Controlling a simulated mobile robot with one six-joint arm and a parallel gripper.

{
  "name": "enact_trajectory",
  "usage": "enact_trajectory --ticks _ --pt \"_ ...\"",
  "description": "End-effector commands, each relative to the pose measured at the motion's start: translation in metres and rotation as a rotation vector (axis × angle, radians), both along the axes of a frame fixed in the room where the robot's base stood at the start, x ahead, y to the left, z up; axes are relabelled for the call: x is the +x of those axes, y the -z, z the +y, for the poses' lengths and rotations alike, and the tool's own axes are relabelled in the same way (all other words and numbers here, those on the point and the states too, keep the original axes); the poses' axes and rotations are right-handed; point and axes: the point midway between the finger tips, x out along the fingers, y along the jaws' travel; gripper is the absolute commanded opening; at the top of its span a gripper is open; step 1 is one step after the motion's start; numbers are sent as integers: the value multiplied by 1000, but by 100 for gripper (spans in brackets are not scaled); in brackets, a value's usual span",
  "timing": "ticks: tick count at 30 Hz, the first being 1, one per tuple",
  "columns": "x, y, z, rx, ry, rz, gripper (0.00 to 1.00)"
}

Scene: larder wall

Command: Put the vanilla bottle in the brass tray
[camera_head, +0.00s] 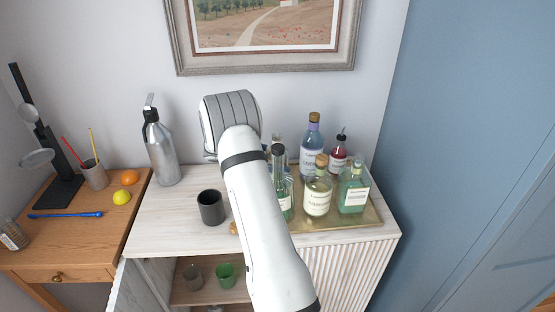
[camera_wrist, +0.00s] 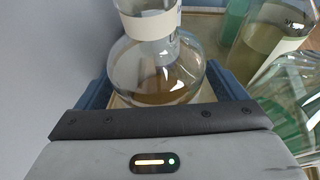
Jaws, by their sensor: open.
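In the wrist view a round clear bottle (camera_wrist: 155,70) with a little amber liquid and a pale neck band stands between my gripper's blue fingers. Its label is not readable, so I cannot tell whether it is the vanilla bottle. My gripper (camera_wrist: 160,76) is open, with one finger on each side of this bottle; contact is unclear. The brass tray (camera_head: 367,217) lies on the right of the pale cabinet top and bears several bottles. In the head view my arm hides the gripper and the bottle between its fingers.
On the tray are a lavender bottle (camera_head: 311,150), a red bottle (camera_head: 338,158), a pale yellow bottle (camera_head: 317,194) and a green bottle (camera_head: 354,194). A dark cup (camera_head: 211,207) and a steel bottle (camera_head: 161,155) stand left of my arm. A blue panel (camera_head: 470,150) rises on the right.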

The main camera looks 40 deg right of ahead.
Motion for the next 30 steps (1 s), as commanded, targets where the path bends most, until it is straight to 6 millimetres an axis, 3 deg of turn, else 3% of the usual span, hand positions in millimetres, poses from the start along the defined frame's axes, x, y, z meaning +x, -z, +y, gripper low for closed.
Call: enact_trajectory --ticks 5,15,22,26,30 --pt "6 -6 14 -1 -2 -2 91" --pt "29 -33 76 -1 -3 -3 91" --pt "37 -45 100 0 -1 -2 91" --pt "31 -55 109 22 11 -38 91" --pt "4 -76 127 106 60 -169 91"
